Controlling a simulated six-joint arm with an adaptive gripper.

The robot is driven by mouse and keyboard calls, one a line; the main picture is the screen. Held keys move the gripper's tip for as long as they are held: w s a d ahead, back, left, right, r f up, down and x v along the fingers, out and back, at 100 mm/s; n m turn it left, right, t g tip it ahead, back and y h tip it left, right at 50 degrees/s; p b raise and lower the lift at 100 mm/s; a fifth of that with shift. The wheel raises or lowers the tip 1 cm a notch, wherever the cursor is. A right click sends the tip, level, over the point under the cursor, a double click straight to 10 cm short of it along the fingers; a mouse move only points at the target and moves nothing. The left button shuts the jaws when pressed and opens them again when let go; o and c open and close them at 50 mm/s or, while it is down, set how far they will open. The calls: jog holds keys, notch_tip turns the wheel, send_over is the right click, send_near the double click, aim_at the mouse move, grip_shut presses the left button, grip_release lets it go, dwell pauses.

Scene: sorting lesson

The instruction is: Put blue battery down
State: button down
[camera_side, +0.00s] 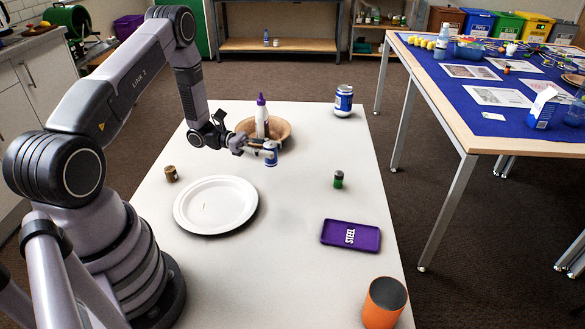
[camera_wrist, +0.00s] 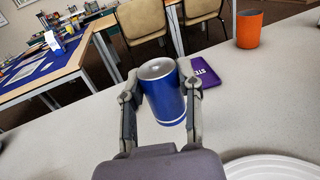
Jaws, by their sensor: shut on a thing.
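The blue battery (camera_side: 271,156) is a small blue cylinder with a silver end. My gripper (camera_side: 262,150) is shut on it, in front of the wooden bowl. In the wrist view, the battery (camera_wrist: 162,95) stands nearly upright, slightly tilted, between the two fingers of my gripper (camera_wrist: 160,88). Its lower end shows near the table surface, but I cannot tell whether it touches. The fingers cover parts of its sides.

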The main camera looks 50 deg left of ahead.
jog(key=w+f, duration=0.2)
jog(key=w, duration=0.1)
jog(key=w+f, duration=0.3)
jog(key=w+a+f, duration=0.1)
jog(key=w+f, duration=0.1)
jog(key=w, duration=0.1)
jog(key=shift+a+f, duration=0.1)
jog(key=shift+f, duration=0.25)
jog(key=shift+w+f, duration=0.25)
jog(key=shift+f, duration=1.45)
jog(key=shift+f, duration=0.15)
jog(key=c, duration=0.7)
grip_release()
jog(key=shift+c, duration=0.2)
